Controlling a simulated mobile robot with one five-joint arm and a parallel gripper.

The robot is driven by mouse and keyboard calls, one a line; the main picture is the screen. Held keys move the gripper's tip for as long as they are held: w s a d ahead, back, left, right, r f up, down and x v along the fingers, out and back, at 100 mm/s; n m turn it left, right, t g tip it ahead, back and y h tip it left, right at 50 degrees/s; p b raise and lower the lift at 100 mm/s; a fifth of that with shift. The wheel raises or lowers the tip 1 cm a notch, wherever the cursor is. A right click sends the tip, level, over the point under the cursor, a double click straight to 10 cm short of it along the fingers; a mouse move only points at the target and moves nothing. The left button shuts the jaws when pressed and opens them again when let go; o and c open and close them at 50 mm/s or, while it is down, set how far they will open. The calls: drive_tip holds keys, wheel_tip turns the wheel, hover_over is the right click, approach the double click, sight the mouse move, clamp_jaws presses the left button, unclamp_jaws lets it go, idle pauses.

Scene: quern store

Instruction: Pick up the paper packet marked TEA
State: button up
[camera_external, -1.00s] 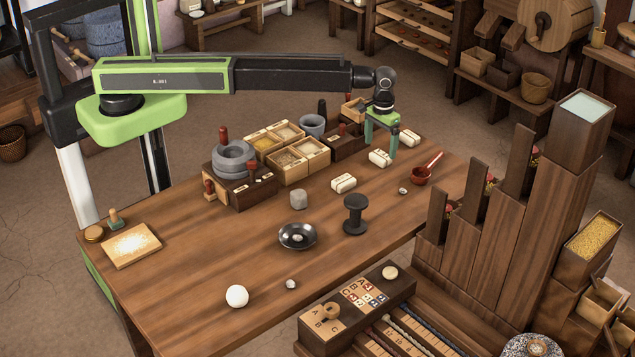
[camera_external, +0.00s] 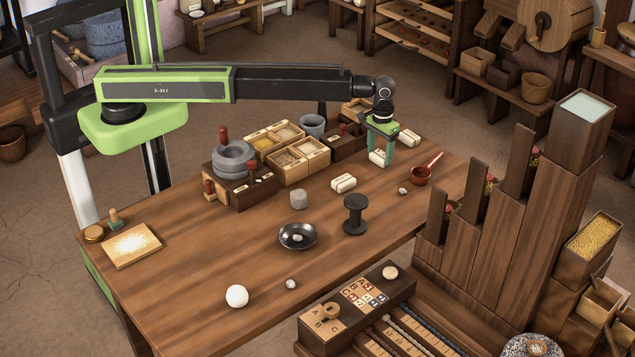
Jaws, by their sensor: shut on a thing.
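Three small cream paper packets stand in a loose row at the right back of the wooden table. My gripper (camera_external: 379,158) is shut on the middle packet (camera_external: 376,158), with its green fingers on either side of it. The packet is low, at or near the table top; I cannot tell whether it touches. A second packet (camera_external: 343,183) lies to the front left, and a third packet (camera_external: 409,139) lies behind to the right. The markings are too small to read, so I cannot tell which one says TEA.
A red ladle (camera_external: 421,175) lies right of my gripper. A black spool (camera_external: 355,214) stands in front. Open compartment boxes (camera_external: 305,158) and a stone quern (camera_external: 233,158) stand to the left.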

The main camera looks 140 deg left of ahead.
sight(378, 157)
drive_tip(key=r+p, duration=0.2)
drive_tip(key=d+r+p, duration=0.1)
drive_tip(key=r+p, duration=0.2)
drive_tip(key=shift+d+r, duration=0.1)
drive_tip(key=shift+r, duration=0.15)
drive_tip(key=w+d+r+p, duration=0.2)
drive_tip(key=d+r+p, duration=0.3)
drive_tip(key=d, duration=0.5)
drive_tip(key=shift+w+r+p, duration=0.25)
drive_tip(key=shift+w+p, duration=0.1)
drive_tip(key=shift+p, duration=0.15)
